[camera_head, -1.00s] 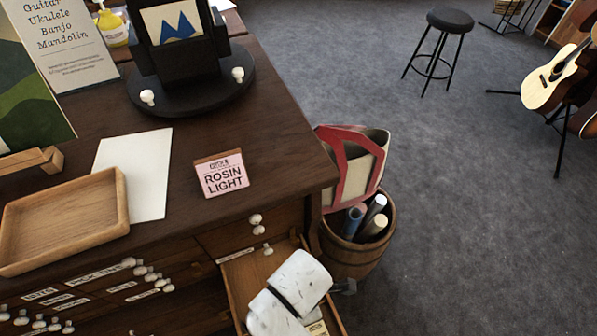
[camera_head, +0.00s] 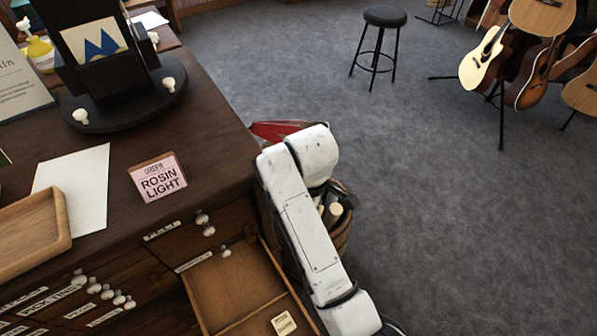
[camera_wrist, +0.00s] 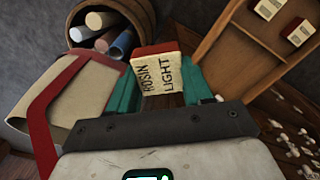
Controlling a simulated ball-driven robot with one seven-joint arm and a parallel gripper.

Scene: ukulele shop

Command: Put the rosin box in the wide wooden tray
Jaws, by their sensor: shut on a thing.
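The rosin box (camera_wrist: 160,76), cream with a red end and the words ROSIN LIGHT, is between the teal fingers of my gripper (camera_wrist: 162,92) in the wrist view. My gripper is shut on it, clear of the drawer. In the head view the gripper and the held box are hidden; only my white arm shows. The wide wooden tray (camera_head: 62,216) lies on the counter at the left edge, partly cut off.
An open drawer (camera_head: 228,290) holds a small box (camera_head: 283,324); the wrist view shows two boxes there. A pink ROSIN LIGHT card (camera_head: 158,178), white paper (camera_head: 88,190) and a black stand (camera_head: 115,100) are on the counter. A barrel (camera_wrist: 88,12) with rolls stands beside it.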

